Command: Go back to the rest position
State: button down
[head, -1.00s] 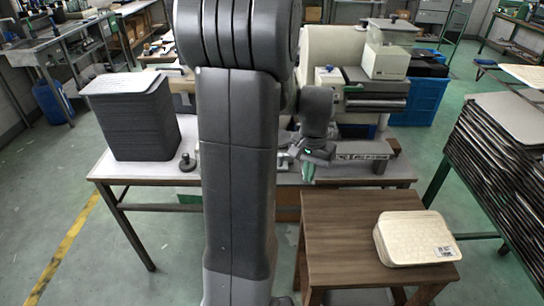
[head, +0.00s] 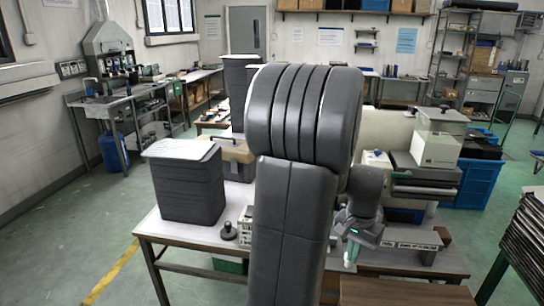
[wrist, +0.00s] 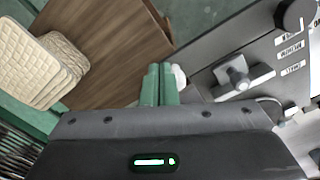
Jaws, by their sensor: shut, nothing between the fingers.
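My gripper (head: 351,254) hangs at the right of my arm's column in the head view, near the front of the work table (head: 178,236). In the wrist view my gripper's green fingers (wrist: 159,82) lie side by side, shut and empty. They point toward the gap between a brown wooden table (wrist: 125,45) and a grey device (wrist: 245,70) with a knob and labelled controls. My arm's large dark links hide the middle of the work table in the head view.
A stack of dark trays (head: 188,185) stands on the work table at left. A machine (head: 425,180) and a blue crate (head: 472,183) are at right. Cream quilted pads (wrist: 40,70) lie on the brown table. A dark panel rack (head: 520,245) stands far right. Floor at left is free.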

aim_at(350, 266)
notch_tip(350, 266, down, 6)
jog(key=b, duration=0.4)
jog(key=shift+b, duration=0.3)
jog(key=shift+w+d, duration=0.15)
jog(key=shift+w, duration=0.5)
jog(key=shift+s, duration=0.1)
jog(key=shift+s+r, duration=0.1)
